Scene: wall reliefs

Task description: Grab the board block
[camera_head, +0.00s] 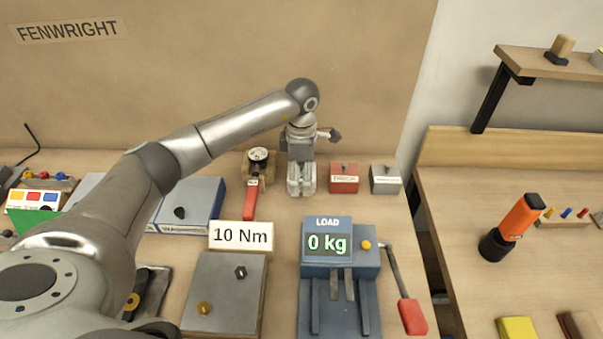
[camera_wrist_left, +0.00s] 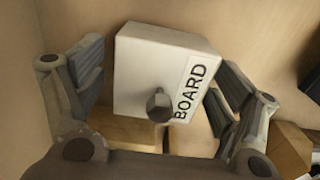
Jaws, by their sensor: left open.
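The board block (camera_wrist_left: 150,65) is pale with a dark hexagonal knob on its face and a "BOARD" label along one edge. In the left wrist view it sits between the two fingers of my left gripper (camera_wrist_left: 160,84), tilted in the picture. The fingers are open, with a visible gap on its left side; contact on its right is unclear. In the head view my left gripper (camera_head: 302,184) points down at the back of the bench, and I cannot make out the board block there. My right gripper is not in view.
A red block (camera_head: 344,178) and a grey block (camera_head: 384,179) stand just right of the gripper. A gauge with a red handle (camera_head: 250,200) is close on its left. The load device (camera_head: 340,265) and 10 Nm box (camera_head: 225,290) are in front. The wall is behind.

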